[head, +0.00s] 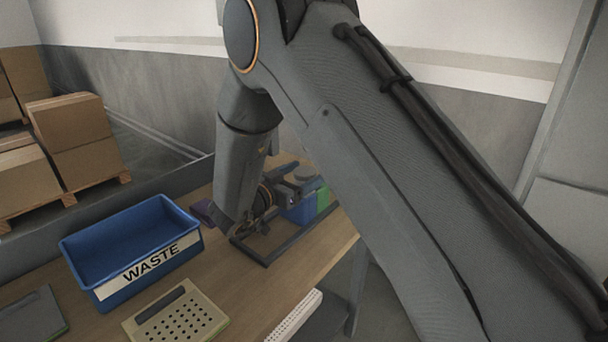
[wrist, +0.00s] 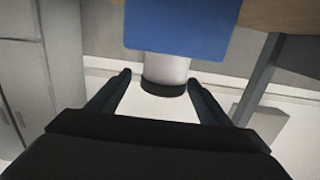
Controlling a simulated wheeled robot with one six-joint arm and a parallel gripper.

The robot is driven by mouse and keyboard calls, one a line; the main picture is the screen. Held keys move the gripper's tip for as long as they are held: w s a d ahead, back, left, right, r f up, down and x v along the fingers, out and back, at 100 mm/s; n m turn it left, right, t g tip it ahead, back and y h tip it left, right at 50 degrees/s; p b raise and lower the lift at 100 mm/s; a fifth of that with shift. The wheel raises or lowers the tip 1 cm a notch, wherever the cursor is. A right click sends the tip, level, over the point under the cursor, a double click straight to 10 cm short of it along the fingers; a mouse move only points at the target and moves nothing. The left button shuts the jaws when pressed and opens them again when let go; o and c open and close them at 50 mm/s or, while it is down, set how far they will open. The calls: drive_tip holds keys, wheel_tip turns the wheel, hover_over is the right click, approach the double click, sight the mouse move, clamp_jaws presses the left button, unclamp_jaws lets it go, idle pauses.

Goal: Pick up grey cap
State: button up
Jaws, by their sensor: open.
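My gripper (head: 292,187) is at the far end of the table, beside a blue and green container (head: 318,200). In the wrist view the two fingers of my gripper (wrist: 159,77) are apart. Between and just beyond their tips is a light grey cylinder with a dark rim (wrist: 166,72), which appears to be the grey cap. It adjoins the blue body (wrist: 185,28) of the container. I cannot tell whether either finger touches it. In the head view my gripper and arm partly hide the container, and the cap cannot be made out clearly.
A blue bin marked WASTE (head: 192,246) stands on the wooden table (head: 262,290). A perforated beige tray (head: 205,325) and a white strip-like rack (head: 296,318) are nearer. A dark frame (head: 262,260) lies around the container's area. Cardboard boxes (head: 75,122) are on a pallet at left.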

sight(309, 168)
drive_tip(key=p+x, duration=0.1)
drive_tip(key=x, duration=0.3)
drive_tip(key=shift+w+r, duration=0.1)
drive_tip(key=shift+w, duration=0.3)
drive_tip(key=c, duration=1.4)
drive_tip(key=shift+r, duration=0.1)
